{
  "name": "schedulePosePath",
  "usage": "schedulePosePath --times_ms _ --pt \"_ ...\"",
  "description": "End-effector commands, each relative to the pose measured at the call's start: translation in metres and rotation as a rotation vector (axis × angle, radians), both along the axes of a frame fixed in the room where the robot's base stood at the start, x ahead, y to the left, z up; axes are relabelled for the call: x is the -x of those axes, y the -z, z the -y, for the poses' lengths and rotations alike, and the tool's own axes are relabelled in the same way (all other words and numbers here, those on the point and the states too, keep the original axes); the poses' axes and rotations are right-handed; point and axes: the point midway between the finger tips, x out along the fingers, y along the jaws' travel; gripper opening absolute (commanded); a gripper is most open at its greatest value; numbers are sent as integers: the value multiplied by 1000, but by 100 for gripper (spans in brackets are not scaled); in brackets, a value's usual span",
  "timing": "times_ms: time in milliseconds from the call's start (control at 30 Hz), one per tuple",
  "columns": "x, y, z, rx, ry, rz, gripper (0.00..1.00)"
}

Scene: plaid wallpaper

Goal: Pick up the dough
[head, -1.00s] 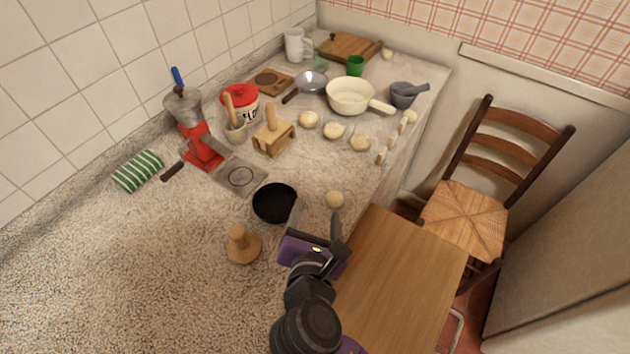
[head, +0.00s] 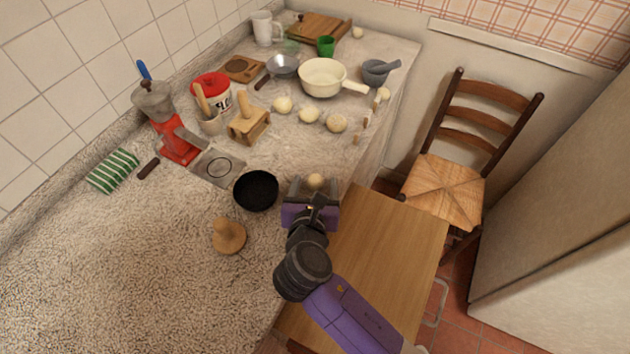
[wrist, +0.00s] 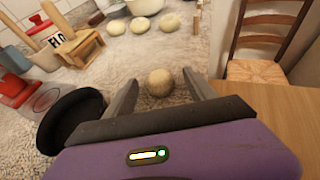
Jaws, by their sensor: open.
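A small round pale dough ball (head: 316,181) lies on the speckled counter near its right edge, beside the black bowl. In the wrist view the dough ball (wrist: 160,82) sits between the two fingers, towards their tips. My gripper (head: 315,184) is open, with a finger on either side of the ball. In the wrist view there is a gap between each finger of my gripper (wrist: 158,88) and the ball. Several other pale dough pieces, such as this one (head: 309,115), lie further back on the counter.
A black bowl (head: 256,190) stands just left of my gripper. A wooden stamp (head: 229,236) lies nearer. A wooden table (head: 385,260) adjoins the counter's right edge, with a chair (head: 450,185) beyond. The front left counter is clear.

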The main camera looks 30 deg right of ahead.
Motion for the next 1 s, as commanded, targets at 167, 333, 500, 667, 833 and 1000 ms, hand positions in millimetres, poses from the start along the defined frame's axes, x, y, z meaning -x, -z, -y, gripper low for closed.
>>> schedulePosePath --times_ms 167,333,500,667,833,1000 --pt "-2 0 1 -1 -1 2 64" --pt "-1 0 1 -1 -1 1 45" --pt "-1 0 1 -1 -1 1 11" --pt "-1 0 0 -1 -1 2 0" --pt "-1 -1 0 -1 -1 2 0" --pt "-2 -11 1 -1 1 3 0"
